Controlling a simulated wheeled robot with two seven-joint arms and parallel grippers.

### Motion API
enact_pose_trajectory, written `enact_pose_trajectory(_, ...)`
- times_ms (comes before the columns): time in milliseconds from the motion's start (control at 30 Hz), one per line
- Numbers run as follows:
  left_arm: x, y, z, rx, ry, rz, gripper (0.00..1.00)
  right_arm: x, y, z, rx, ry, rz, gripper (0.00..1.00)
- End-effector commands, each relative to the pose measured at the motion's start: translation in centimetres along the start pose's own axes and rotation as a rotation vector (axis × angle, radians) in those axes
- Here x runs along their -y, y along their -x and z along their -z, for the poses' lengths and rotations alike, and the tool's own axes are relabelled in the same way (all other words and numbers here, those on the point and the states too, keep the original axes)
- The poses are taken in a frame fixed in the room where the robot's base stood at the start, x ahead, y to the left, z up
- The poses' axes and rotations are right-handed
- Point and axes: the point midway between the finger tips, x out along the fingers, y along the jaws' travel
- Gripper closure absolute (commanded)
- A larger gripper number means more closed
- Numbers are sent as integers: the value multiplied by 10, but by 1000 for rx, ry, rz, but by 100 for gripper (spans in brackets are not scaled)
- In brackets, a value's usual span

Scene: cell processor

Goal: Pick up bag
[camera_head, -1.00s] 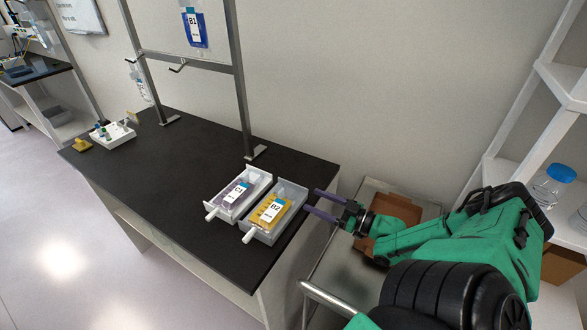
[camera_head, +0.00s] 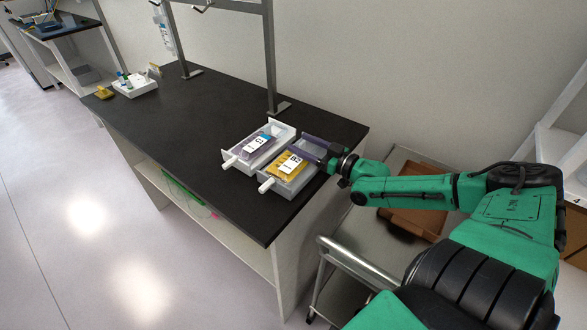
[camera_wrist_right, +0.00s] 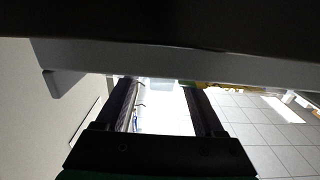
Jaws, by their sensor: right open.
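A bag with yellow contents labelled B2 (camera_head: 290,166) lies in a white tray (camera_head: 268,195) near the right end of the black bench. A bag with purple contents labelled C1 (camera_head: 256,144) lies in a second white tray (camera_head: 231,152) just left of it. My right gripper (camera_head: 306,147) is open, with its dark purple fingers reaching over the right back part of the B2 tray beside the yellow bag. In the right wrist view the open fingers (camera_wrist_right: 162,95) show below a pale edge, with a strip of yellow behind them. Contact with the bag cannot be told. My left gripper is not in view.
A metal stand (camera_head: 270,60) rises from the back of the black bench (camera_head: 180,120). A white rack (camera_head: 135,86) with small items sits at the bench's far left. A metal cart (camera_head: 345,240) with a brown bin (camera_head: 412,222) stands right of the bench, under my right arm.

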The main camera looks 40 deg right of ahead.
Motion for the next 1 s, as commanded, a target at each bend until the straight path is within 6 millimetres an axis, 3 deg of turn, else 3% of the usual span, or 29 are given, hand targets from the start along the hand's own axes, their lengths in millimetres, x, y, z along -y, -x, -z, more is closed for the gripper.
enact_pose_trajectory(100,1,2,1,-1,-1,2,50,0,0,2,0,0,0,30)
enact_pose_trajectory(200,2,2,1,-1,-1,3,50,0,0,2,0,0,0,68)
enact_pose_trajectory(300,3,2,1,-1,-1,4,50,0,1,1,0,0,0,100)
enact_pose_trajectory(600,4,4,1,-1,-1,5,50,0,0,3,-1,0,0,100)
enact_pose_trajectory(733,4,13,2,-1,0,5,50,0,0,14,-1,1,0,100)
enact_pose_trajectory(867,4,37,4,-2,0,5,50,0,0,41,-1,1,1,100)
enact_pose_trajectory(1000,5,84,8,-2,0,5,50,0,1,91,-1,0,1,100)
